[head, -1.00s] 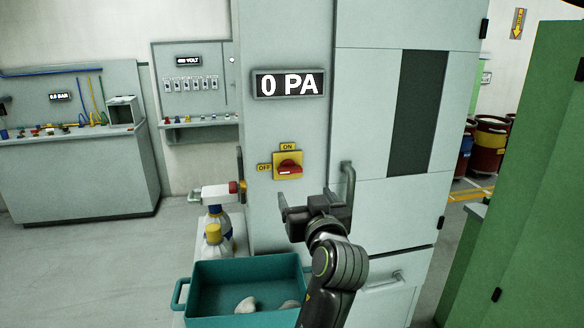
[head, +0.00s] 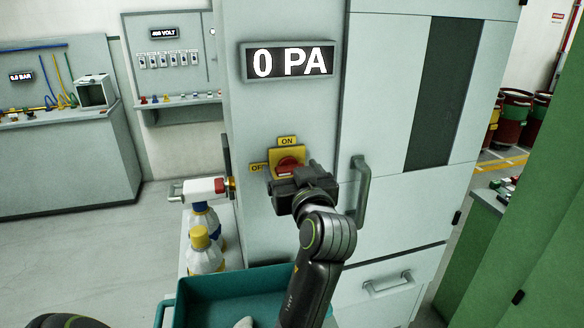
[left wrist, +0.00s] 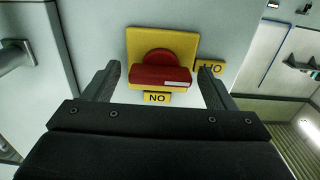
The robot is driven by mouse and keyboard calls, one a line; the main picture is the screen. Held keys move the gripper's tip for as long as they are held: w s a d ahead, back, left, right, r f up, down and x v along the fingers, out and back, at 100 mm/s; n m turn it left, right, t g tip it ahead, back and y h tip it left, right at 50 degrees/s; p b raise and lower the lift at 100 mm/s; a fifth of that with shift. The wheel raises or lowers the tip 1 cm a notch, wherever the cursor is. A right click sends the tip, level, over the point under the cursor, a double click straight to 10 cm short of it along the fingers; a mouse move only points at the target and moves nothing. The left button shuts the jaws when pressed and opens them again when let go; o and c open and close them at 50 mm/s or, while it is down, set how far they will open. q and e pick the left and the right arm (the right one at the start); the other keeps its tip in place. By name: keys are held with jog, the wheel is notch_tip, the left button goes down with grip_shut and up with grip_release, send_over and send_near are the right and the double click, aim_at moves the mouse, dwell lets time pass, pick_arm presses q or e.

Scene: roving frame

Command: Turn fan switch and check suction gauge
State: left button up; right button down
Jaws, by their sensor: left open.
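The fan switch is a red knob (head: 287,164) on a yellow plate (head: 300,152), with an ON label above and an OFF label on its left. In the left wrist view, which is upside down, the red knob (left wrist: 160,77) lies crosswise, its white mark towards OFF. My left gripper (head: 295,182) is open in front of the switch, hiding its lower part in the head view. In the left wrist view its fingers stand on either side of the knob, apart from it. The suction gauge (head: 290,62) above reads 0 PA. My right gripper is not in view.
A door handle (head: 359,192) stands out just right of the switch. A red-and-white valve (head: 203,188) sticks out on the left. Below are a bottle with a yellow cap (head: 205,258) and a teal bin (head: 190,300). A green cabinet (head: 545,215) stands at right.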

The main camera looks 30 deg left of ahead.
pick_arm(q)
jog(key=shift+s+d+r, duration=0.2)
jog(key=shift+s+d, duration=0.05)
jog(key=shift+d, duration=0.05)
jog(key=shift+c, duration=1.9)
jog(key=shift+a, duration=0.1)
jog(key=c, duration=0.6)
jog(key=shift+r+m+p, duration=0.1)
jog(key=shift+m+p, duration=0.4)
jog(key=shift+p, duration=0.15)
jog(key=shift+w+m+p, duration=0.1)
jog(key=shift+m+p, duration=0.2)
jog(key=m+p, duration=0.3)
jog(key=shift+m, duration=0.3)
jog(key=m+p, duration=0.4)
jog(key=shift+w, duration=0.1)
jog(key=m+p, duration=0.2)
jog(key=m, duration=0.1)
jog(key=m+p, duration=0.4)
jog(key=m, duration=0.1)
jog(key=shift+d+f+m, duration=0.2)
jog(key=shift+f+m, duration=0.05)
jog(key=shift+m, duration=0.05)
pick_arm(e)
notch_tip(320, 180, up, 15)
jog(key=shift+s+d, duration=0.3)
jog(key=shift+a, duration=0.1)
